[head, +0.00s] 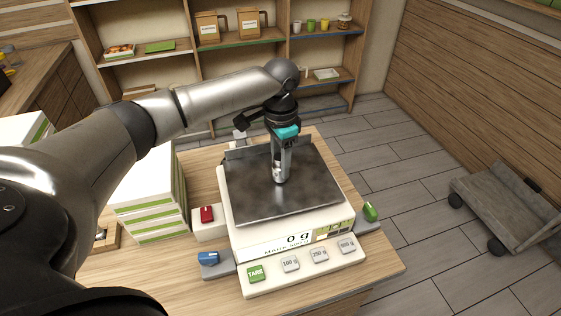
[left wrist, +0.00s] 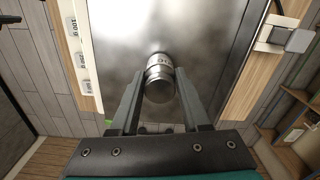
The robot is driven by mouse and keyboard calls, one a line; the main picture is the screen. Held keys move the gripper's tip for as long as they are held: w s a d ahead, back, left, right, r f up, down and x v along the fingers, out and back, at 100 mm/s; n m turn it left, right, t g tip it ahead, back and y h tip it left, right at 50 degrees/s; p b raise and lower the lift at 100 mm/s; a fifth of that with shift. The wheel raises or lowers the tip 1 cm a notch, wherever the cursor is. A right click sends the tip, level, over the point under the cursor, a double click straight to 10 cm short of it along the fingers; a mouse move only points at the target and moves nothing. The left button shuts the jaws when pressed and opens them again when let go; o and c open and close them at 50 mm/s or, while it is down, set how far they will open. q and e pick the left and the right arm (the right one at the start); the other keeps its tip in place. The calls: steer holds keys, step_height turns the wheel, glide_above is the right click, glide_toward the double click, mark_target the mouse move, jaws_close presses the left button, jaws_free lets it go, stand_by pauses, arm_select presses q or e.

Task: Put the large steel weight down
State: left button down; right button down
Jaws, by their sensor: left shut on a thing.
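The large steel weight (head: 277,171) is a small shiny cylinder over the middle of the scale's dark metal pan (head: 318,190). My left gripper (head: 281,163) points down and is shut on the weight. In the left wrist view the weight (left wrist: 160,82) sits between the two fingers of my left gripper (left wrist: 159,88), with the pan (left wrist: 200,25) behind it. I cannot tell whether its base touches the pan. The scale's display (head: 297,239) reads 0 g. My right gripper is out of view.
The white scale (head: 250,250) stands on a wooden table (head: 385,262), with buttons along its front. A red switch (head: 207,214), a blue one (head: 208,258) and a green one (head: 370,211) surround it. White-and-green boxes (head: 150,205) are stacked at left. A cart (head: 505,200) stands at right.

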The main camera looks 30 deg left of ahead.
arm_select(q)
steer(key=shift+f, duration=0.2)
steer(key=shift+f, duration=0.1)
steer(key=shift+c, duration=1.9)
jaws_free()
steer(key=shift+f, duration=0.1)
step_height(320, 180, up, 12)
steer(key=shift+r+b, duration=0.2)
steer(key=shift+b, duration=0.15)
steer(key=shift+f, duration=0.1)
